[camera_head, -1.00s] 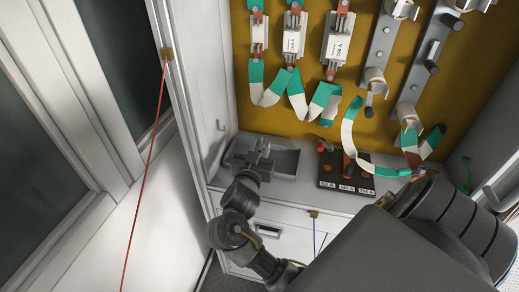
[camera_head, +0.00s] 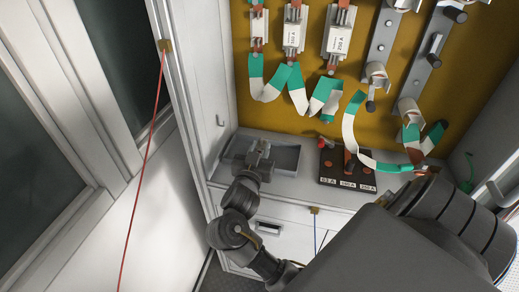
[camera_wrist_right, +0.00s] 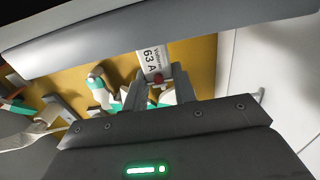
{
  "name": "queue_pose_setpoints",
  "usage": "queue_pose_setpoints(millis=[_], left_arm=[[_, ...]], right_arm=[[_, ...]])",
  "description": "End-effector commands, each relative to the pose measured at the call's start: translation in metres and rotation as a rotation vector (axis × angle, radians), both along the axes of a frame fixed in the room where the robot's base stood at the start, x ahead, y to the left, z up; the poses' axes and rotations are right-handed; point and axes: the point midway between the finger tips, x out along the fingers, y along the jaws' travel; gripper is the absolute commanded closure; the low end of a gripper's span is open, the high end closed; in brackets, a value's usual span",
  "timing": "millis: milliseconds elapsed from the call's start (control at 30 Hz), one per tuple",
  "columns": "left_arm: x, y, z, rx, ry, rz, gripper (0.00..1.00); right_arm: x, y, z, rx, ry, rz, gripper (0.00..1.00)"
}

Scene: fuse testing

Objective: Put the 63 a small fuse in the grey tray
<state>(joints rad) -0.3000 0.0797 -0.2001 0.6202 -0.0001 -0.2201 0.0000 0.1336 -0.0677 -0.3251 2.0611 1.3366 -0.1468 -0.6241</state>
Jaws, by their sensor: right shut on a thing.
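The small white fuse marked 63 A (camera_wrist_right: 151,58) shows in the right wrist view, between the fingertips of my right gripper (camera_wrist_right: 158,84). The gripper is shut on it, with a reddish end of the fuse at the fingers. In the head view my right gripper (camera_head: 261,150) is over the grey tray (camera_head: 287,157), which sits on the cabinet shelf at the left. The fuse is hard to make out there, and its height above the tray cannot be told. My left gripper is not in view.
The yellow-brown panel (camera_head: 305,113) behind carries several fuses, holders and green-and-white straps. A dark block (camera_head: 345,166) with rating labels stands right of the tray. The white cabinet wall (camera_head: 205,95) is close on the left. A red cord (camera_head: 147,160) hangs farther left.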

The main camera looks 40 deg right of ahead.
Motion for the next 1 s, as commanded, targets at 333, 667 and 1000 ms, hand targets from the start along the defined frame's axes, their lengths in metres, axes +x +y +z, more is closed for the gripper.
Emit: queue_pose_setpoints(millis=[333, 667, 1000], left_arm=[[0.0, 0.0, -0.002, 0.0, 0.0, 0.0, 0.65], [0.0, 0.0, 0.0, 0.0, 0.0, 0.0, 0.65], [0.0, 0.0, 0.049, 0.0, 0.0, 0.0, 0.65]], right_arm=[[0.0, 0.0, -0.003, -0.001, -0.001, 0.0, 0.48], [0.0, 0.0, 0.0, 0.0, 0.0, 0.001, 0.48], [0.0, 0.0, 0.053, 0.001, 0.003, 0.0, 0.48]])
